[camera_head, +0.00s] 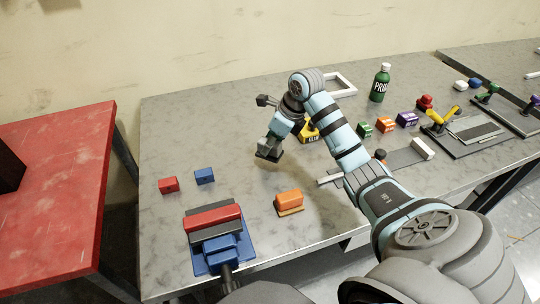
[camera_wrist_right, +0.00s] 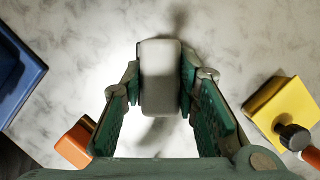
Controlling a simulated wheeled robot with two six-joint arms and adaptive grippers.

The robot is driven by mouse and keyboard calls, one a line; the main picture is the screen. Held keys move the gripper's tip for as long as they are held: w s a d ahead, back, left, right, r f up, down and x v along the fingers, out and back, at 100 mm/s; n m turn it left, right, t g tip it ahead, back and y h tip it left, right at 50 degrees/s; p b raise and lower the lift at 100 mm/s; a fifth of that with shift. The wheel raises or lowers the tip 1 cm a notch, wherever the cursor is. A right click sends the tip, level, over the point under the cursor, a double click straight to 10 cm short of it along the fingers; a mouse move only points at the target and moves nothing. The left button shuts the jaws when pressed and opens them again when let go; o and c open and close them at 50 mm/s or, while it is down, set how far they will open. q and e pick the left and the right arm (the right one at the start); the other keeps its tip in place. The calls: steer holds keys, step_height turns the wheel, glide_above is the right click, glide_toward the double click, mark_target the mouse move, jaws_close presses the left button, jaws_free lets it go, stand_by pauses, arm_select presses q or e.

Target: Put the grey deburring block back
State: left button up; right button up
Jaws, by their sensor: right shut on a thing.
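My right gripper (camera_head: 268,154) hangs over the left middle of the grey worktable (camera_head: 240,110), pointing down. In the right wrist view its fingers (camera_wrist_right: 160,88) are shut on the sides of a pale grey block (camera_wrist_right: 160,75), which I take to be the deburring block. The block lies lengthwise between the fingers, with a soft shadow on the tabletop around it. In the head view the block cannot be made out clearly at the fingertips. It seems to be held above the table. My left gripper is not in view.
A blue vice (camera_head: 220,250) holds a red bar (camera_head: 213,219). An orange block (camera_head: 289,198), a red block (camera_head: 168,184) and a blue block (camera_head: 204,176) stand nearby.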

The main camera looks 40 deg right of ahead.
mark_target(271, 153)
steer(key=f, duration=0.4)
steer(key=shift+s+a, duration=0.15)
steer(key=shift+a, duration=0.05)
steer(key=shift+f, duration=0.1)
steer(key=shift+d, duration=0.1)
steer(key=shift+f, duration=0.25)
steer(key=o, duration=1)
steer(key=shift+r, duration=0.15)
steer(key=shift+r, duration=0.35)
steer(key=v, duration=1.1)
steer(key=shift+s+r, duration=0.2)
